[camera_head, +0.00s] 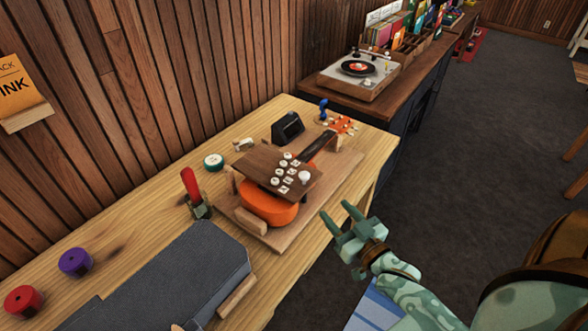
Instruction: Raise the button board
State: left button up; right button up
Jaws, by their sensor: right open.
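The button board (276,175) is a dark brown wooden panel with several round white buttons and a white knob. It sits over the body of an orange ukulele (262,206), whose dark neck points away toward an orange headstock (341,124). The ukulele rests on a wooden work board (318,201) with wooden blocks around it. My right gripper (342,220) is green, open and empty, at the table's right edge, apart from the board and to its lower right. My left gripper is not in view.
A dark grey case (165,285) covers the near table. Red (24,301) and purple (75,262) spools, a red-handled tool (192,188), a green-rimmed roll (213,161) and a black device (288,128) stand around. A turntable (358,74) is on the far cabinet. Floor to the right is open.

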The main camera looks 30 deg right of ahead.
aim_at(308, 179)
jog(key=w+b, duration=0.2)
jog(key=w, duration=1.3)
jog(key=shift+w, duration=0.15)
